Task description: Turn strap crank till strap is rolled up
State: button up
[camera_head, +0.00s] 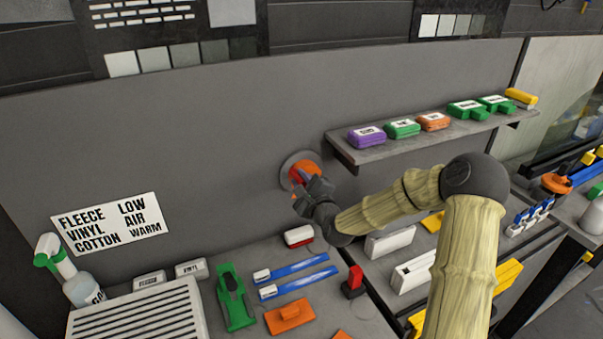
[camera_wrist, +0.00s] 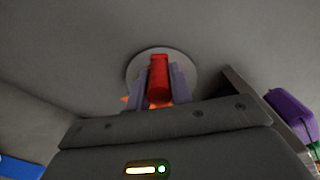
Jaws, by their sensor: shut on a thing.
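The strap crank is an orange piece (camera_head: 306,169) on a round grey plate on the wall, left of the shelf in the head view. In the wrist view its red handle (camera_wrist: 159,80) stands in front of the round plate (camera_wrist: 133,72), with bits of orange beside it. My gripper (camera_head: 303,188) reaches the crank from below right. In the wrist view my gripper (camera_wrist: 160,86) has its two purple-grey fingers on either side of the red handle, shut on it. My gripper hides part of the crank in the head view. I cannot make out the strap.
A wall shelf (camera_head: 345,160) with purple, green and orange blocks is right of the crank; its purple block (camera_wrist: 291,115) shows in the wrist view. Below, the bench holds a white-and-red block (camera_head: 299,236), blue tools (camera_head: 297,267), a green tool (camera_head: 234,297) and a spray bottle (camera_head: 80,287).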

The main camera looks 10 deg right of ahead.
jog(key=shift+s+a+f+n+b, duration=0.2)
jog(key=shift+a+f+n+b, duration=0.4)
jog(key=shift+n+b, duration=0.4)
jog(key=shift+s+a+f+n+b, duration=0.1)
jog(key=shift+a+f+n+b, duration=0.1)
jog(key=shift+f+n+b, duration=0.75)
jog(key=shift+s+a+f+n+b, duration=0.15)
jog(key=shift+f+n+b, duration=0.45)
jog(key=shift+b, duration=0.6)
jog(key=shift+w+a+f+n+b, duration=0.1)
jog(key=shift+a+f+n+b, duration=0.15)
jog(key=shift+f+n+b, duration=0.55)
jog(key=shift+r+n+b, duration=0.2)
jog(key=shift+n+b, duration=0.05)
jog(key=shift+b, duration=0.15)
